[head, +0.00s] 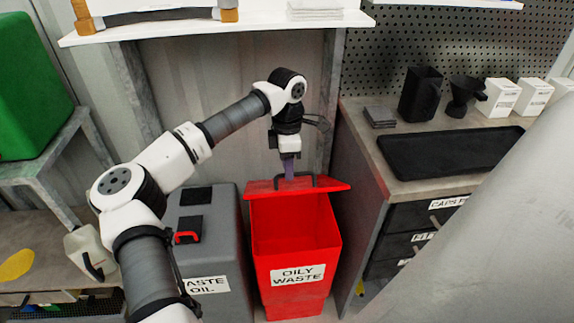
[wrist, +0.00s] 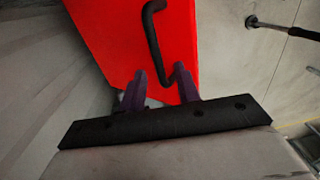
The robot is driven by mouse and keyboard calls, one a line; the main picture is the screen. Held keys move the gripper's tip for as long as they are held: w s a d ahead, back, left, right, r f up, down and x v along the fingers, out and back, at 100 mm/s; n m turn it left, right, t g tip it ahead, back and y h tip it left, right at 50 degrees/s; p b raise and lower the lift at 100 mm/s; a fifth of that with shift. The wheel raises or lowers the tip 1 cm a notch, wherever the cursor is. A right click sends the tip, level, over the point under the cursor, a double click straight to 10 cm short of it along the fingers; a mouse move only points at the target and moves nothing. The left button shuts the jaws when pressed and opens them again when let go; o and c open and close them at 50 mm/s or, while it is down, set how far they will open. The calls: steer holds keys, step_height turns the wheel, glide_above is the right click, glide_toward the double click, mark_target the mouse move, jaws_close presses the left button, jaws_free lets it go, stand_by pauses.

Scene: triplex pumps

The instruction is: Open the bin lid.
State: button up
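The red bin (head: 292,290), labelled OILY WASTE, stands on the floor between a grey bin and a counter. Its red lid (head: 262,187) is raised at the top and seen nearly edge-on, with the bin's opening visible below it. The lid's black handle (head: 314,181) is on its upper side. My gripper (head: 288,172) points down at the lid beside the handle. In the wrist view the purple fingers of my gripper (wrist: 163,74) are apart, in front of the red lid (wrist: 120,35). The lower end of the black handle (wrist: 152,40) shows between the fingertips; contact is unclear.
A grey WASTE OIL bin (head: 225,250) stands close on the left. A counter (head: 375,150) with drawers, a black tray (head: 450,160) and small white boxes stands on the right. A white shelf (head: 200,28) hangs above, behind my arm.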

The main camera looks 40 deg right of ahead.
steer(key=shift+f, duration=0.4)
jaws_close()
steer(key=shift+r, duration=0.15)
